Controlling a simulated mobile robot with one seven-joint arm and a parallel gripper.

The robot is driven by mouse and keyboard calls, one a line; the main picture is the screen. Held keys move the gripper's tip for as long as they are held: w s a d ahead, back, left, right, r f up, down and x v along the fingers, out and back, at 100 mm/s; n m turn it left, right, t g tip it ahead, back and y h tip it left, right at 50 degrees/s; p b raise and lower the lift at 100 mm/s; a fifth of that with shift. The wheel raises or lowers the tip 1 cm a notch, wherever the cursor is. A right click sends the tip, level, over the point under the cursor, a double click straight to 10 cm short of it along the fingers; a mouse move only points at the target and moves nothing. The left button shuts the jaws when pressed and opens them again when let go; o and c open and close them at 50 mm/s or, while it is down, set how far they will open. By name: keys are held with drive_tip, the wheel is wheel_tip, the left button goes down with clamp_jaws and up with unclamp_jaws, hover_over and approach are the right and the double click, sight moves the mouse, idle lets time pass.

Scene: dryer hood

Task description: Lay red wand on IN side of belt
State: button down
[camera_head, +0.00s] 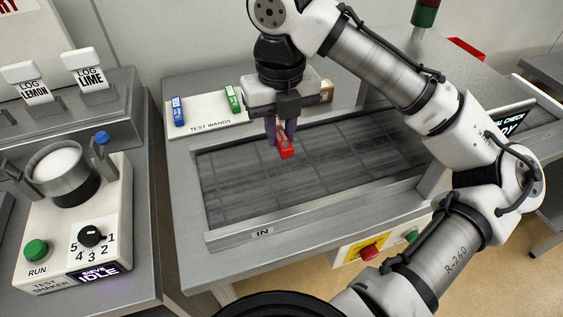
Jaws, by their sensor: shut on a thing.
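The red wand (285,151) is between the fingers of my gripper (281,133), which is shut on it and points down. The wand is at or just above the dark belt (235,190); I cannot tell whether it touches. It is over the far part of the belt's left stretch. The IN label (263,232) is on the near rail at the belt's left end. The fingers hide the wand's far part.
A white TEST WANDS holder (206,112) stands behind the belt with a blue wand (178,111) and a green wand (233,99). A test shaker (75,215) stands at the left. Red (370,252) and green buttons sit below the near rail. The belt's near left part is bare.

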sight(281, 135)
wheel_tip(281, 135, down, 9)
drive_tip(key=shift+r, duration=0.2)
idle(0.3)
drive_tip(key=shift+f, duration=0.2)
drive_tip(key=c, duration=1.3)
unclamp_jaws()
wheel_tip(281, 135, up, 12)
drive_tip(key=shift+r, duration=0.2)
